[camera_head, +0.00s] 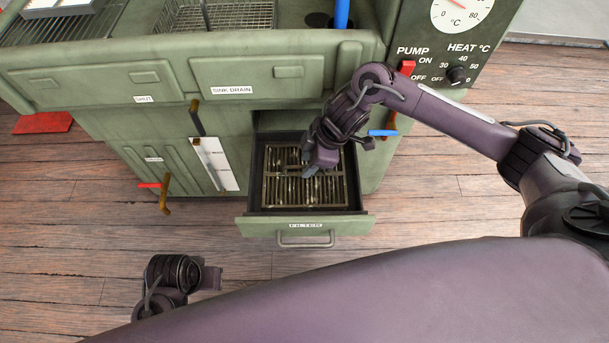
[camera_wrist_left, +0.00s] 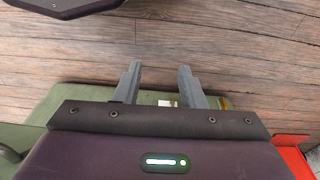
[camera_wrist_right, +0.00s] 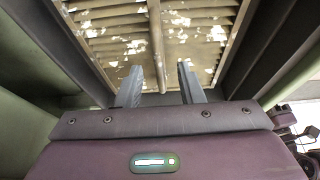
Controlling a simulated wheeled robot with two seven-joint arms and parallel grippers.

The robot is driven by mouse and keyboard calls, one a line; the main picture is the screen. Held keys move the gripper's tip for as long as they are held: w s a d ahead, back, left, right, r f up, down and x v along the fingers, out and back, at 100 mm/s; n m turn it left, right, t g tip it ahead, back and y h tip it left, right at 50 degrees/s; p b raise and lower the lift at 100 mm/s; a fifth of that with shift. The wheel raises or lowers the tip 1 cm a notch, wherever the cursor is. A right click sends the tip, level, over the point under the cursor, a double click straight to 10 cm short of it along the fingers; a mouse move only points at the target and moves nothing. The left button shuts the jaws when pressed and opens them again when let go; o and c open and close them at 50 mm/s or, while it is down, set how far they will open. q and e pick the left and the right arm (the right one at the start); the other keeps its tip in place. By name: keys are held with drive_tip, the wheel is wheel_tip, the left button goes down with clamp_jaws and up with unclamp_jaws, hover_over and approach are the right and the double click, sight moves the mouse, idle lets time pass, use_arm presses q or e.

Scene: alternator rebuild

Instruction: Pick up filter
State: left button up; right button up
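The filter (camera_head: 330,190) is a slatted, brass-coloured frame with pale flecks, lying in the open drawer labelled FILTER (camera_head: 305,226). It also fills the top of the right wrist view (camera_wrist_right: 190,35). My left gripper (camera_wrist_left: 160,75) is open and empty above the wooden floor, left of the drawer in the head view.
The green cabinet (camera_head: 230,80) has a sink basket (camera_head: 225,15) on top and a pump and heat panel (camera_head: 445,75) at right. A red-and-brass valve handle (camera_head: 164,193) sticks out at left.

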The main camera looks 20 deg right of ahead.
drive_tip(key=shift+a+f, duration=0.2)
drive_tip(key=shift+f, duration=0.25)
clamp_jaws()
drive_tip(key=shift+r, duration=0.1)
